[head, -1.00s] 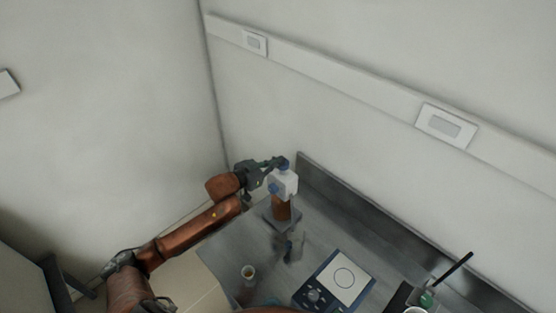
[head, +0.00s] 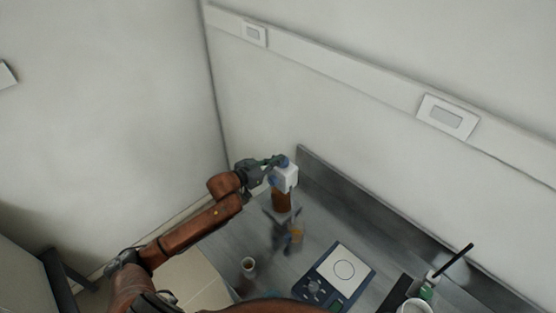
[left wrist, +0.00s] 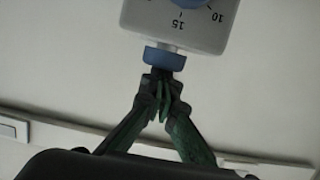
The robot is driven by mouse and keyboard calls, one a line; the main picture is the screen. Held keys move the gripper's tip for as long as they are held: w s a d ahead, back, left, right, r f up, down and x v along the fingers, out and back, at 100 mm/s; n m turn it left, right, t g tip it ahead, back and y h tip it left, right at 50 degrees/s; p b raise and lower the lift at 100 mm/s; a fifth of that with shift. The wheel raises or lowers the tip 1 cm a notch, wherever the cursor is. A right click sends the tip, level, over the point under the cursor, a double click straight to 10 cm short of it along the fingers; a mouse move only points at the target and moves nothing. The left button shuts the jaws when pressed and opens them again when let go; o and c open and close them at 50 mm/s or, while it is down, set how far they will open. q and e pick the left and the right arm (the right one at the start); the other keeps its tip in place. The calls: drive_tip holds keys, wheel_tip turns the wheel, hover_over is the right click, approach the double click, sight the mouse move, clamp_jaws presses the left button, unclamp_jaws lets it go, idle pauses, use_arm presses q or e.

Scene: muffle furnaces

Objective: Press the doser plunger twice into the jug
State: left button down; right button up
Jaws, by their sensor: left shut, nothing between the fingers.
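The doser has a white head (head: 287,177) on a brown bottle (head: 281,200) and stands at the table's far left corner. Its blue plunger cap (head: 283,160) is on top. In the left wrist view the white head (left wrist: 200,30) shows scale numbers, with the blue cap (left wrist: 165,58) at my fingertips. My left gripper (head: 274,161) is shut and empty, its tips at the cap, seemingly touching it; its fingers (left wrist: 161,88) also show close up. A blurred glassy, amber shape (head: 296,232) is below the doser; I cannot tell whether it is the jug or a reflection. My right gripper is not seen.
A small open cup (head: 248,265) stands near the table's left edge. A blue device with a white plate (head: 343,271) lies at the front middle. A white cup (head: 414,306) and a green-topped bottle (head: 426,293) are at right. The raised rear edge (head: 350,186) borders the wall.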

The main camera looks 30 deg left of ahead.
use_arm(q)
drive_tip(key=shift+s+f, duration=0.15)
drive_tip(key=shift+f, duration=0.25)
drive_tip(key=shift+s, duration=0.1)
drive_tip(key=shift+s+a, duration=0.1)
drive_tip(key=shift+s, duration=0.2)
drive_tip(key=r+v, duration=0.1)
drive_tip(key=v, duration=1)
drive_tip(key=shift+w, duration=0.1)
